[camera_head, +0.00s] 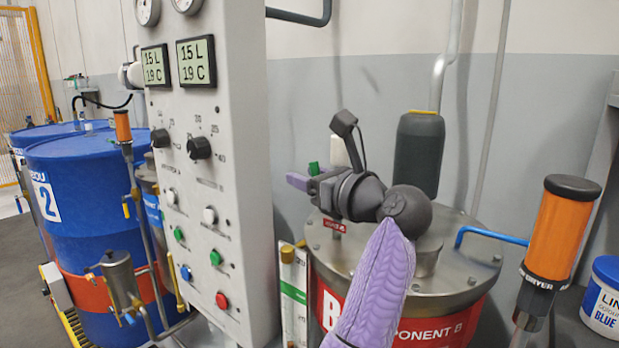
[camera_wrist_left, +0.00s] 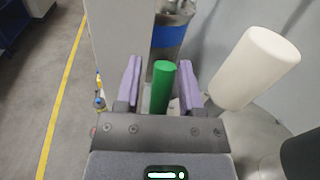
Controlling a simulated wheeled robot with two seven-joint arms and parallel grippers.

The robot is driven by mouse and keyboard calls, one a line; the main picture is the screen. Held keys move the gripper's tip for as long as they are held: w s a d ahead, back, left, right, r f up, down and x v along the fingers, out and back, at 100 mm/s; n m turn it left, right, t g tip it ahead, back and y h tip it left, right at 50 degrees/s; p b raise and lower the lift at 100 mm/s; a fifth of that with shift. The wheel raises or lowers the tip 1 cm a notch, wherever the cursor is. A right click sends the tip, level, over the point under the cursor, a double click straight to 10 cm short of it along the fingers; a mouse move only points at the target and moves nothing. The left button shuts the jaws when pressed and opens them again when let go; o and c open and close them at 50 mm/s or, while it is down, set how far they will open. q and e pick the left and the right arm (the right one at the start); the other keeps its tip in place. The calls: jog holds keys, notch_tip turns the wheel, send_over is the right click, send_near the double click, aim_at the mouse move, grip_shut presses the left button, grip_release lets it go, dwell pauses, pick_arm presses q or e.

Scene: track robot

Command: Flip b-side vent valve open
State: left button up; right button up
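A green handle (camera_head: 314,168), which looks like the b-side vent valve's, stands above the lid of the Component B tank (camera_head: 455,270). In the left wrist view the green handle (camera_wrist_left: 163,82) points up between the two purple fingers. My left gripper (camera_head: 298,182) is open around it, with a visible gap on the left finger's side and a smaller one on the right. In the left wrist view the left gripper (camera_wrist_left: 160,90) shows both fingers apart. The valve body below is mostly hidden by my gripper and wrist. My right gripper is not in view.
A white cylinder (camera_head: 339,150) stands close behind the gripper, and a dark grey canister (camera_head: 419,152) rises behind my wrist. The grey control panel (camera_head: 225,130) is to the left. A blue pipe (camera_head: 490,236) and an orange dryer (camera_head: 562,235) are to the right.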

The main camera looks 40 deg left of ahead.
pick_arm(q)
grip_shut()
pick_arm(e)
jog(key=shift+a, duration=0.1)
pick_arm(q)
jog(key=y+b, duration=0.1)
jog(key=d+y+b, duration=0.1)
jog(key=shift+w+m+t+y, duration=0.1)
jog(key=shift+m+t+y, duration=0.2)
jog(key=shift+m+y, duration=0.1)
jog(key=shift+d+r+y, duration=0.1)
jog(key=shift+r+y, duration=0.1)
jog(key=shift+y, duration=0.1)
jog(key=shift+r, duration=0.1)
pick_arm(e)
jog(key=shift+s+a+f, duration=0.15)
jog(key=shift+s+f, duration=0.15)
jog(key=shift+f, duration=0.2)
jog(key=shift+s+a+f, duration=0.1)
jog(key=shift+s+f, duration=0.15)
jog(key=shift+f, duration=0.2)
pick_arm(q)
jog(key=shift+o, duration=1)
grip_release()
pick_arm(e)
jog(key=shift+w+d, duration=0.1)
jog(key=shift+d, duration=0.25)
